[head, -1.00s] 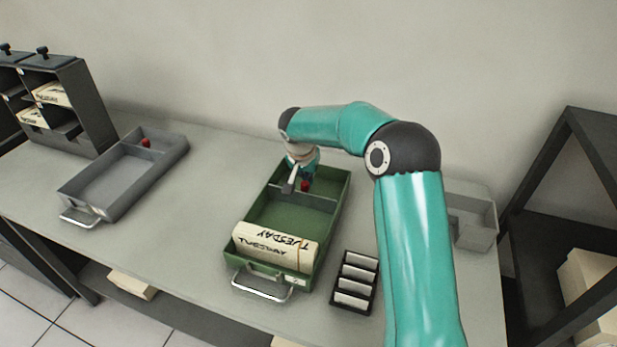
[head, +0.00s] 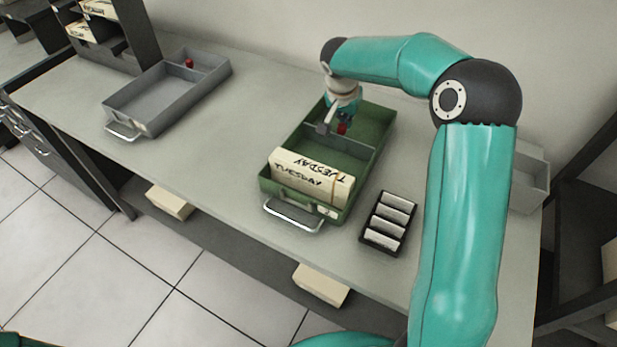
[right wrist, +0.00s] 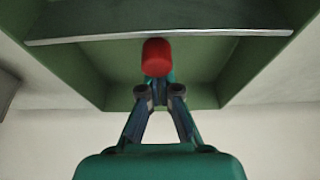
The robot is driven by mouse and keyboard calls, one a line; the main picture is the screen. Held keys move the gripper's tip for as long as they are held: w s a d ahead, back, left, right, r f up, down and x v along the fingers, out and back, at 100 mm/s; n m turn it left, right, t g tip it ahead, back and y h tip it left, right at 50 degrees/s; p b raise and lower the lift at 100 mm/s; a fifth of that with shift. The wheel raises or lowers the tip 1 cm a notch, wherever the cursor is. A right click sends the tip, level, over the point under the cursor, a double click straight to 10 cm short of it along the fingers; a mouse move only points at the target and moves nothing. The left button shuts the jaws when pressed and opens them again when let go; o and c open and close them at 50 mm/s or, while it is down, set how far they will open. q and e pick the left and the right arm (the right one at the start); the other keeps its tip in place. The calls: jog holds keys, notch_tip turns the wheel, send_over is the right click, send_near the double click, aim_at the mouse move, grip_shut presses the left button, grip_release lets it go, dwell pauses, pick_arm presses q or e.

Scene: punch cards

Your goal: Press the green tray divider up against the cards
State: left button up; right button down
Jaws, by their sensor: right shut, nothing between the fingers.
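The green tray (head: 264,184) lies on the table with a block of cards (head: 312,178) marked TUESDAY at its handle end. The green divider (head: 362,151) crosses the tray towards the far end, with an empty stretch between it and the cards. Its red knob (head: 342,128) also shows in the right wrist view (right wrist: 157,57), where the divider's top edge (right wrist: 225,34) runs across the tray. My right gripper (right wrist: 160,94) is shut and empty, just behind the knob on the side away from the cards. Whether it touches the knob is unclear. My left gripper is out of view.
A grey tray (head: 133,120) with a red knob stands at the left. A dark rack (head: 383,242) of pale blocks sits right of the green tray, close to it. A card cabinet (head: 140,35) stands at the back left. Table space between the two trays is clear.

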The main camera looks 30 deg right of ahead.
aim_at(317, 163)
jog(key=shift+s+a+b, duration=0.6)
jog(key=shift+a+b, duration=0.25)
jog(key=shift+a, duration=0.3)
jog(key=shift+s+a+b, duration=0.55)
jog(key=shift+a+b, duration=0.3)
jog(key=shift+a, duration=0.25)
jog(key=shift+s+a+b, duration=0.6)
jog(key=shift+a+b, duration=0.25)
jog(key=shift+a, duration=0.3)
jog(key=shift+s+a+b, duration=0.45)
jog(key=shift+a+b, duration=0.05)
jog(key=shift+a, duration=0.35)
jog(key=shift+s+a+b, duration=0.45)
jog(key=shift+a, duration=0.35)
jog(key=shift+s+a+b, duration=0.25)
jog(key=shift+s+a, duration=0.05)
jog(key=shift+a, duration=0.35)
jog(key=shift+s+a+b, duration=0.3)
jog(key=shift+s+a, duration=0.05)
jog(key=shift+a, duration=0.25)
jog(key=shift+s+a+b, duration=0.25)
jog(key=shift+s+a, duration=0.05)
jog(key=shift+a, duration=0.35)
jog(key=shift+d, duration=0.1)
